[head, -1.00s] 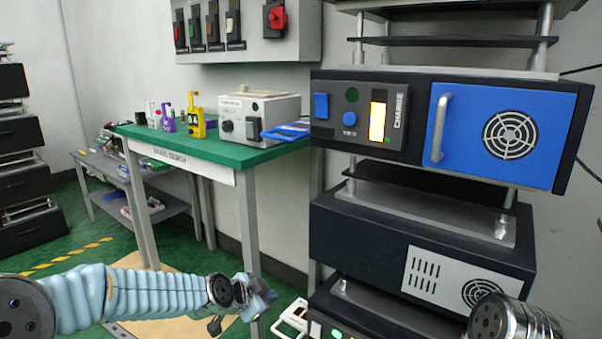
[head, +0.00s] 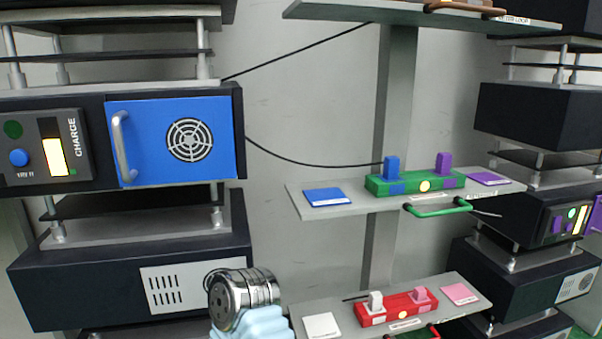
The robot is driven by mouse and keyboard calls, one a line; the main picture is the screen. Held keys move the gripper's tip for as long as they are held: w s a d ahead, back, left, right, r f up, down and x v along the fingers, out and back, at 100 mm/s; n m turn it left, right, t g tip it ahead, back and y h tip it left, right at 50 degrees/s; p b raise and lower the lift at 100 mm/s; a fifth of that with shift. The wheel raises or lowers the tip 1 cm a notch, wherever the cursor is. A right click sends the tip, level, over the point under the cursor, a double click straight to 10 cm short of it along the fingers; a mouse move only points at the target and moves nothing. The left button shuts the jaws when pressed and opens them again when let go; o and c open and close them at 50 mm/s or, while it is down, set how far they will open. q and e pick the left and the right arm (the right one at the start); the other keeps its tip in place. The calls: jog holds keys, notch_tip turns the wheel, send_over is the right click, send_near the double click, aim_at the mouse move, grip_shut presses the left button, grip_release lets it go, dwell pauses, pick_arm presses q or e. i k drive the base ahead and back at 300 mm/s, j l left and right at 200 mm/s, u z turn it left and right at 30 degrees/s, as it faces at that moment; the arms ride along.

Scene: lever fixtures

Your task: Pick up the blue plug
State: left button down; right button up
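The blue plug (head: 391,167) stands upright at the left end of a green power strip (head: 414,184) on the upper grey shelf. A purple plug (head: 443,163) stands at the strip's right end. A black cable runs from the blue-doored charge unit (head: 174,141) to near the blue plug. One of my arms, silver and light blue, shows at the bottom, below and left of the shelf, well apart from the plug. No gripper fingers show on it. My other gripper is out of view.
The upper shelf (head: 316,208) also holds a blue pad (head: 323,197) and a green handle (head: 437,208) at its front edge. A lower shelf holds a red strip (head: 397,308) with white and pink plugs. Dark equipment racks stand at both sides.

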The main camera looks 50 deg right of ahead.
aim_at(391, 164)
jog(key=k+j+z, duration=0.1)
jog(key=z, duration=2.1)
